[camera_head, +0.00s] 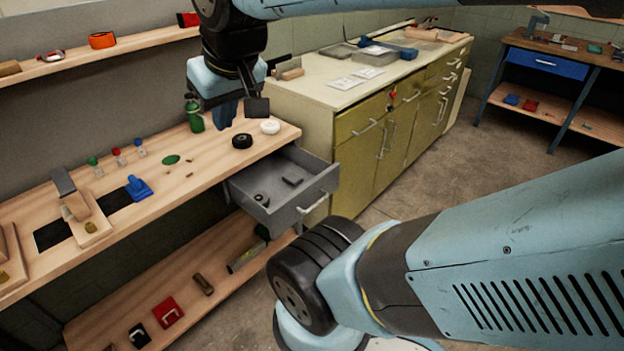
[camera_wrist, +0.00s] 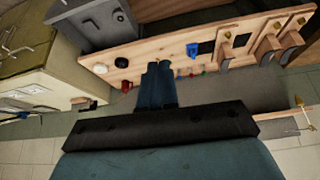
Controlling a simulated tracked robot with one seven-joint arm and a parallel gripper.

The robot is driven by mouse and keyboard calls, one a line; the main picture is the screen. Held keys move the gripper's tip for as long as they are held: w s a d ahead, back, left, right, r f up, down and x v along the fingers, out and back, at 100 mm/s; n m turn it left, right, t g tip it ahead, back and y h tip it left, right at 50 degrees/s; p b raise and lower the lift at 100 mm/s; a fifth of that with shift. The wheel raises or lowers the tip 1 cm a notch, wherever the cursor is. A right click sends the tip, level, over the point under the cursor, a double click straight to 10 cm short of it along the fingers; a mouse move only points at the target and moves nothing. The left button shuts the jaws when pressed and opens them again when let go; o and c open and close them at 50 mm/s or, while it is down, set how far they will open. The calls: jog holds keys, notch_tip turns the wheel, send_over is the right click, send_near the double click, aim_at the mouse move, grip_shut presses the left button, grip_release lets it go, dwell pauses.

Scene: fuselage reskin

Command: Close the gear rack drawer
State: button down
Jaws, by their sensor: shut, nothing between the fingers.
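The grey drawer (camera_head: 308,197) under the right end of the wooden workbench is pulled well out. A small dark ring and a dark flat block lie in it, and a pale bar handle is on its front. In the wrist view the drawer (camera_wrist: 95,25) is at the upper left. My gripper (camera_head: 226,116) is above the bench top, to the left of and higher than the drawer, apart from it. Its blue fingers (camera_wrist: 158,78) are together and empty in the wrist view.
A black wheel (camera_head: 242,141), a white wheel (camera_head: 270,127) and a green bottle (camera_head: 194,116) stand on the bench near my gripper. A green-yellow cabinet (camera_head: 375,140) stands just behind the drawer. Part of my arm crosses the lower right; open floor lies beyond.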

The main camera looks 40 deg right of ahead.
aim_at(325, 185)
jog(key=shift+f, duration=0.1)
jog(key=w+d+f+m+g+y, duration=0.1)
jog(key=w+d+f+m+y, duration=0.4)
jog(key=d+f+m, duration=0.45)
jog(key=w+d+f+m+y, duration=0.65)
jog(key=d+f, duration=0.45)
jog(key=f, duration=0.2)
jog(key=s+d+f+m+t+h, duration=0.5)
jog(key=s+d+f+m+t, duration=0.2)
jog(key=d+f+m, duration=0.4)
jog(key=s+d+f+m+t+h, duration=0.6)
jog(key=d+f+m, duration=0.25)
jog(key=f, duration=0.55)
jog(key=shift+y, duration=0.35)
jog(key=w, duration=1.2)
jog(key=shift+w+a+r, duration=0.2)
jog(key=shift+w+a, duration=0.1)
jog(key=shift+a, duration=0.1)
